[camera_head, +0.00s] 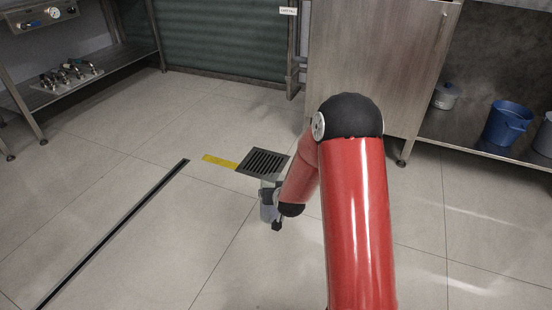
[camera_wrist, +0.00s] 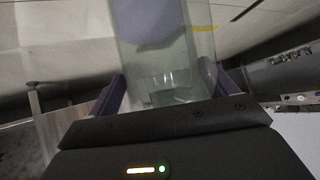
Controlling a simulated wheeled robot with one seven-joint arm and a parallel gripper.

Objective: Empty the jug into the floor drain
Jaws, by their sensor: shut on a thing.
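The floor drain (camera_head: 264,161) is a square dark slotted grate in the tiled floor, at the middle of the head view. My gripper (camera_head: 268,197) is just on the near side of the grate, partly covered by my arm. In the wrist view, its purple fingers (camera_wrist: 160,88) are shut on the sides of a clear, see-through jug (camera_wrist: 178,52). The wrist view is tilted and a little blurred. Whether the jug holds liquid, and its exact tilt, I cannot tell.
A yellow floor strip (camera_head: 220,162) meets the drain's left side. A long dark floor channel (camera_head: 115,232) runs to the left. A steel cabinet (camera_head: 375,60) stands behind on the right, beside a shelf with a blue bucket (camera_head: 507,123). Open floor lies left and in front.

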